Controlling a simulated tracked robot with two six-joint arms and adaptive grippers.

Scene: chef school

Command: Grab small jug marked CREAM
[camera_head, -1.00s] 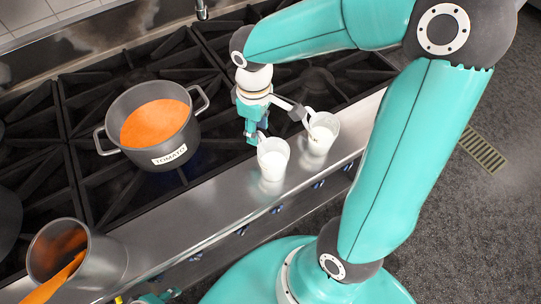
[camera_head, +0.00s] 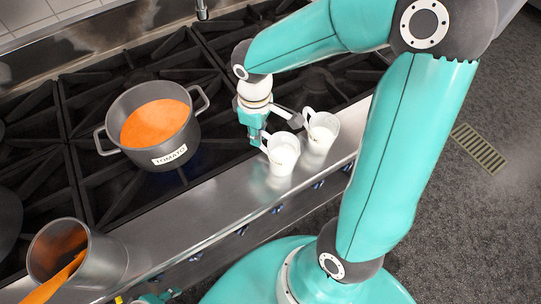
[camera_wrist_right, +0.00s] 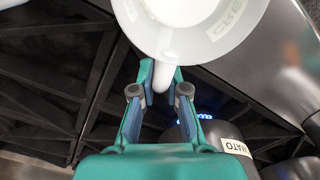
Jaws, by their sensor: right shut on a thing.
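Two small white jugs stand side by side on the steel front ledge of the stove, the left jug (camera_head: 282,156) and the right jug (camera_head: 321,133). My right gripper (camera_head: 276,134) is low at the left jug, shut on its handle. In the right wrist view, the gripper (camera_wrist_right: 160,88) has its fingertips on either side of the handle of the white CREAM jug (camera_wrist_right: 205,35), whose label is partly cut off. The jug appears upright; I cannot tell whether it still touches the ledge. A small teal part at the bottom edge of the head view may be my left gripper (camera_head: 156,298).
A grey TOMATO pot (camera_head: 152,125) with orange soup stands on the burner left of my gripper; blue flame shows near it in the wrist view. A metal container (camera_head: 100,262) with an orange utensil stands at the lower left. The right jug is close beside the held one.

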